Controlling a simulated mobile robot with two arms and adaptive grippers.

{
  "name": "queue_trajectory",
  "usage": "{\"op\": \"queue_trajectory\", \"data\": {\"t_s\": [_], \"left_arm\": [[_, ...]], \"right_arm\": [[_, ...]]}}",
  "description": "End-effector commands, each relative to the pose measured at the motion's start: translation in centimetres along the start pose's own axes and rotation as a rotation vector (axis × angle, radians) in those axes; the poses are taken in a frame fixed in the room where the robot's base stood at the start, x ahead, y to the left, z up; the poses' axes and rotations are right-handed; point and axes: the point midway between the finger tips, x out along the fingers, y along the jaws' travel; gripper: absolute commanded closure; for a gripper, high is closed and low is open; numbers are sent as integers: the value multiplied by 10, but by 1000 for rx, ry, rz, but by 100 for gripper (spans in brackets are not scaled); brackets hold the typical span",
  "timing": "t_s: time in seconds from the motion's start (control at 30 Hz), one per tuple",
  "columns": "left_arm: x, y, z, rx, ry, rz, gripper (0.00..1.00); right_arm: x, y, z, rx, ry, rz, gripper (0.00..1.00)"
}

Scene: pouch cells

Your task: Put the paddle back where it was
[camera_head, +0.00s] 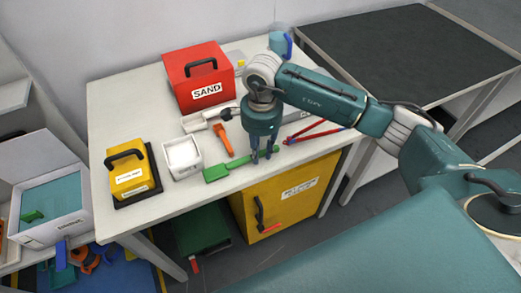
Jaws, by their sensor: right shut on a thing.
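A green paddle (217,172) lies along the front edge of the white table, its flat end to the left and its thin part running right to my right gripper. My right gripper (262,156) points straight down at the front of the table and is shut on the paddle. I cannot tell whether the paddle touches the tabletop or is held just above it. The fingers hide part of its thin end. My left gripper is not in view.
Around the paddle are a white tray (183,156), an orange tool (224,142) and a red-and-blue tool (318,134). A red SAND box (198,78) and blue cup (280,44) stand behind. A yellow box (127,176) is left. A yellow cabinet (290,200) is below.

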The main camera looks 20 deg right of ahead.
Motion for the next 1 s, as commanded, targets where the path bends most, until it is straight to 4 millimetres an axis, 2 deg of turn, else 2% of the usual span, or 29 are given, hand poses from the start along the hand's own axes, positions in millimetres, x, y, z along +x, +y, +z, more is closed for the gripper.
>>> {"op": "queue_trajectory", "data": {"t_s": [0.03,0.07,0.13,0.17,0.43,0.53,0.57,0.67,1.0], "left_arm": [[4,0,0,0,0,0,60],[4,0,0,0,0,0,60],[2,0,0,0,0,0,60],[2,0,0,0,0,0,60],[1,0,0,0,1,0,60],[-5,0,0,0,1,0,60],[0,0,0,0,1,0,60],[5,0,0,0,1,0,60],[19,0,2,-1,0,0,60]], "right_arm": [[4,0,0,0,0,0,100],[3,0,0,0,0,0,75],[2,0,0,0,0,0,61],[2,0,0,0,0,0,58],[1,0,0,0,0,0,58],[-5,0,0,0,0,0,58],[-6,-1,0,0,0,-2,58],[-21,-2,0,-1,0,-6,58],[-93,-2,0,0,0,-5,58]]}}
